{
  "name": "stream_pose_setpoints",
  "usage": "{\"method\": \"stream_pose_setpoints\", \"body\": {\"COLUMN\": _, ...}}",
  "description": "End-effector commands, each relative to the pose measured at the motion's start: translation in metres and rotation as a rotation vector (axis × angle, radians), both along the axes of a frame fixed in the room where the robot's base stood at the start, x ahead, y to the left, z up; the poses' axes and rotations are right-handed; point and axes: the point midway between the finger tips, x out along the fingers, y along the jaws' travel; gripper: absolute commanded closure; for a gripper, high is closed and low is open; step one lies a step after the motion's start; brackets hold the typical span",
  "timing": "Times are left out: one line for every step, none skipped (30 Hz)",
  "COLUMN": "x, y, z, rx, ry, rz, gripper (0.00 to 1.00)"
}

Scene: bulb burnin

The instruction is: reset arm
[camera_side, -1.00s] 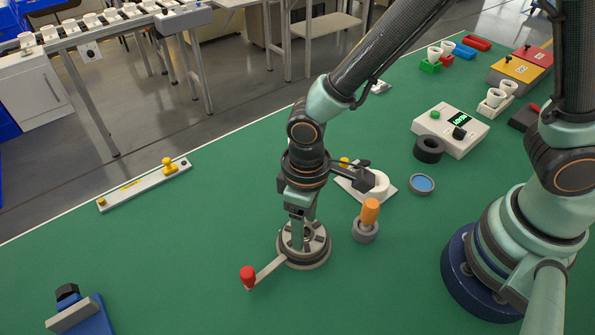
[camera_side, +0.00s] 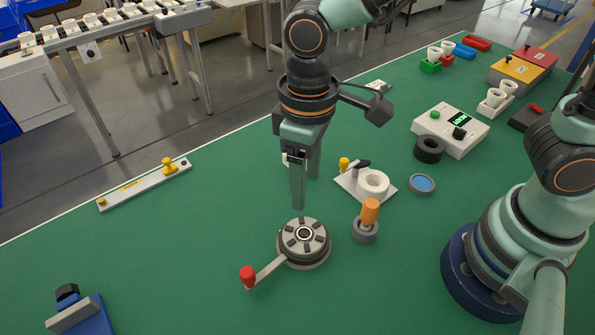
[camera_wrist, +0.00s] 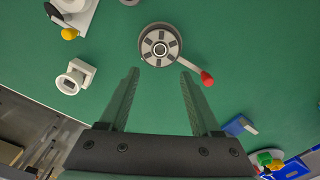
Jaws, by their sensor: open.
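My gripper (camera_side: 305,192) is open and empty, raised above the green table. Its two fingers point down in the side view and stand apart in the wrist view (camera_wrist: 160,85). Below it on the table is a round grey slotted fixture (camera_side: 304,243) with a lever ending in a red knob (camera_side: 248,277). In the wrist view the fixture (camera_wrist: 159,46) lies beyond the fingertips, with the red knob (camera_wrist: 206,78) to its right. The gripper touches nothing that I can see.
Right of the fixture stand an orange-handled tool in a grey holder (camera_side: 366,222), a white plate with a ring (camera_side: 367,185), a black ring (camera_side: 429,149) and a display box (camera_side: 450,130). A long white rail (camera_side: 140,186) lies left. Table between rail and fixture is clear.

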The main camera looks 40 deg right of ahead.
Motion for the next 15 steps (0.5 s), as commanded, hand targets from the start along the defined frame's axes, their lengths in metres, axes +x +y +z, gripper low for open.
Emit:
{"method": "stream_pose_setpoints", "body": {"x": 0.0004, "y": 0.0003, "z": 0.0041, "rx": 0.002, "ry": -0.003, "rz": 0.000, "gripper": 0.35}}
{"method": "stream_pose_setpoints", "body": {"x": 0.0003, "y": 0.0002, "z": 0.0056, "rx": 0.001, "ry": -0.002, "rz": 0.000, "gripper": 0.35}}
{"method": "stream_pose_setpoints", "body": {"x": 0.0002, "y": 0.0001, "z": 0.0070, "rx": 0.001, "ry": -0.001, "rz": 0.000, "gripper": 0.35}}
{"method": "stream_pose_setpoints", "body": {"x": 0.0001, "y": 0.0001, "z": 0.0076, "rx": 0.001, "ry": -0.001, "rz": 0.000, "gripper": 0.35}}
{"method": "stream_pose_setpoints", "body": {"x": 0.0001, "y": 0.0001, "z": 0.0080, "rx": 0.001, "ry": -0.001, "rz": 0.000, "gripper": 0.35}}
{"method": "stream_pose_setpoints", "body": {"x": 0.0000, "y": 0.0000, "z": 0.0082, "rx": 0.001, "ry": -0.001, "rz": 0.000, "gripper": 0.35}}
{"method": "stream_pose_setpoints", "body": {"x": 0.0000, "y": 0.0000, "z": 0.0082, "rx": 0.000, "ry": 0.000, "rz": 0.000, "gripper": 0.35}}
{"method": "stream_pose_setpoints", "body": {"x": -0.0001, "y": -0.0001, "z": 0.0082, "rx": 0.000, "ry": 0.000, "rz": 0.000, "gripper": 0.35}}
{"method": "stream_pose_setpoints", "body": {"x": -0.0001, "y": -0.0001, "z": 0.0080, "rx": 0.000, "ry": 0.000, "rz": 0.000, "gripper": 0.35}}
{"method": "stream_pose_setpoints", "body": {"x": -0.0001, "y": -0.0001, "z": 0.0080, "rx": 0.000, "ry": 0.000, "rz": 0.000, "gripper": 0.35}}
{"method": "stream_pose_setpoints", "body": {"x": -0.0001, "y": -0.0001, "z": 0.0079, "rx": 0.000, "ry": 0.000, "rz": 0.000, "gripper": 0.35}}
{"method": "stream_pose_setpoints", "body": {"x": -0.0001, "y": -0.0001, "z": 0.0079, "rx": 0.000, "ry": 0.000, "rz": 0.000, "gripper": 0.35}}
{"method": "stream_pose_setpoints", "body": {"x": 0.0001, "y": -0.0004, "z": 0.0081, "rx": 0.001, "ry": -0.001, "rz": -0.001, "gripper": 0.35}}
{"method": "stream_pose_setpoints", "body": {"x": 0.0007, "y": -0.0013, "z": 0.0087, "rx": 0.002, "ry": -0.003, "rz": -0.003, "gripper": 0.35}}
{"method": "stream_pose_setpoints", "body": {"x": 0.0021, "y": -0.0039, "z": 0.0103, "rx": 0.005, "ry": -0.007, "rz": -0.010, "gripper": 0.35}}
